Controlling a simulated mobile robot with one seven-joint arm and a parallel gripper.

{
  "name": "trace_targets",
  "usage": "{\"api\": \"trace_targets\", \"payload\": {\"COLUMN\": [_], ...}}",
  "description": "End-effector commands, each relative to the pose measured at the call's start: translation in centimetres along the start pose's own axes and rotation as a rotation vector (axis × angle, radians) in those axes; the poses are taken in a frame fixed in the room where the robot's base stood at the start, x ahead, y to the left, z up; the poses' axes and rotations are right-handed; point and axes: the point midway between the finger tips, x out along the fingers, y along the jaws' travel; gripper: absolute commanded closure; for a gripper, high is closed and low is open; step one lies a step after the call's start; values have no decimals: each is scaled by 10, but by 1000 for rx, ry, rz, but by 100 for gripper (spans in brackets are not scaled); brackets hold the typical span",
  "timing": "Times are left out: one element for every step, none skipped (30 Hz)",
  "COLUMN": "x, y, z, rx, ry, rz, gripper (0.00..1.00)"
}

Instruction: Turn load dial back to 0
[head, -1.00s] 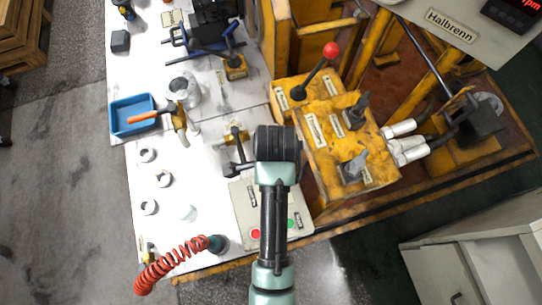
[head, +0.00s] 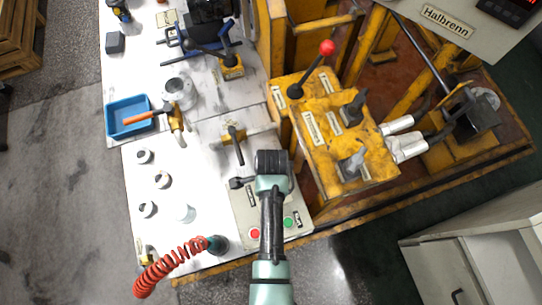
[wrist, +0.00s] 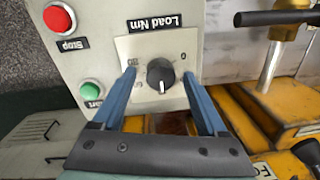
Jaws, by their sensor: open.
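The load dial (wrist: 160,75) is a round black knob with a white mark on a light plate, under an upside-down "Load Nm" label (wrist: 155,22). Its white mark points down in the wrist view, away from the "0" at the plate's upper right. My gripper (wrist: 159,73) is open, with one blue finger on each side of the dial. Gaps show between the fingers and the knob. In the head view my arm's dark wrist is over the control box (head: 243,212), and I cannot make out the dial there.
The box has a red stop button (wrist: 60,18) and a green start button (wrist: 90,90). A brass valve with a black lever (head: 237,146) stands close behind my wrist. A yellow lever block (head: 340,135) is to the right. A blue tray (head: 128,113) and white rings are left.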

Motion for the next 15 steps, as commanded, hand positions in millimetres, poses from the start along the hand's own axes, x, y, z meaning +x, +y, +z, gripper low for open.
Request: {"api": "trace_targets", "payload": {"x": [0,0,0,0,0,0,0,0,0,0,0,0,0,0,0], "y": [0,0,0,0,0,0,0,0,0,0,0,0,0,0,0], "z": [0,0,0,0,0,0,0,0,0,0,0,0,0,0,0], "rx": [0,0,0,0,0,0,0,0,0,0,0,0,0,0,0], "ry": [0,0,0,0,0,0,0,0,0,0,0,0,0,0,0], "rz": [0,0,0,0,0,0,0,0,0,0,0,0,0,0,0], "gripper": [24,28,35,41,46,53,59,64,71,77,82,89,95,100,100]}}
